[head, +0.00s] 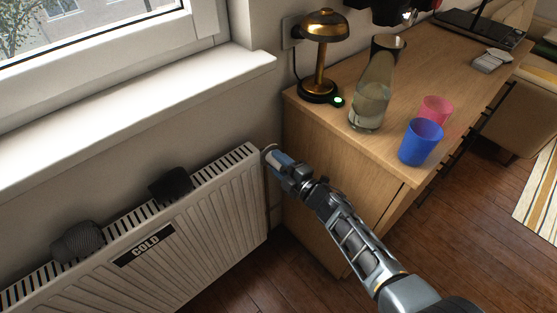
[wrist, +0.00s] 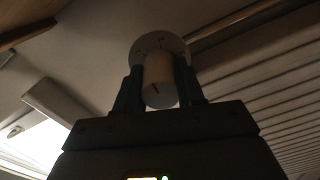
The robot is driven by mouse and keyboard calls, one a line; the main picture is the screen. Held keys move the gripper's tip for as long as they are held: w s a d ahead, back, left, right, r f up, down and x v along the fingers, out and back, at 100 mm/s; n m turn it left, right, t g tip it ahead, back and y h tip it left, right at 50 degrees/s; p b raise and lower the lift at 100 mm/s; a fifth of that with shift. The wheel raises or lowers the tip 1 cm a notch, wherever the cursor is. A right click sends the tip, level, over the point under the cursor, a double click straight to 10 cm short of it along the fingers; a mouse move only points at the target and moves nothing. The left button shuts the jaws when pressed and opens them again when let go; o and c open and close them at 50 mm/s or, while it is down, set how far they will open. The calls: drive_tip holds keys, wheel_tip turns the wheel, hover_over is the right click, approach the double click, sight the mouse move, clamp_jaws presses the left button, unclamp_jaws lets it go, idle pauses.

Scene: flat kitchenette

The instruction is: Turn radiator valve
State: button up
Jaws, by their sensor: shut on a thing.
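The white radiator (head: 200,235) stands under the window at the left, with a label reading "COLD" on its front. My gripper (head: 275,158) is at the radiator's upper right end in the head view, where it hides most of the valve. In the wrist view my gripper (wrist: 158,90) has one dark finger on each side of the pale valve knob (wrist: 160,75) and is shut on it. The knob has a short dark mark on its face. A round pale disc (wrist: 150,45) with small marks sits behind the knob.
A wooden cabinet (head: 310,170) stands close to the right of my gripper. It bears a brass lamp (head: 325,35), a glass carafe (head: 371,95), a blue cup (head: 421,142) and a pink cup (head: 436,108). Two dark knitted items (head: 171,186) (head: 78,242) lie on the radiator. Floor shows in front.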

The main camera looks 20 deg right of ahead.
drive_tip(key=m+p, duration=0.1)
drive_tip(key=m, duration=0.3)
drive_tip(key=shift+d+m, duration=0.1)
drive_tip(key=shift+m, duration=0.2)
drive_tip(key=m+p, duration=0.1)
drive_tip(key=m, duration=0.2)
drive_tip(key=shift+m, duration=0.3)
drive_tip(key=m+p, duration=0.1)
drive_tip(key=m, duration=1.3)
drive_tip(key=shift+f+p, duration=0.1)
drive_tip(key=shift+p, duration=0.3)
drive_tip(key=m, duration=0.6)
drive_tip(key=shift+m, duration=0.3)
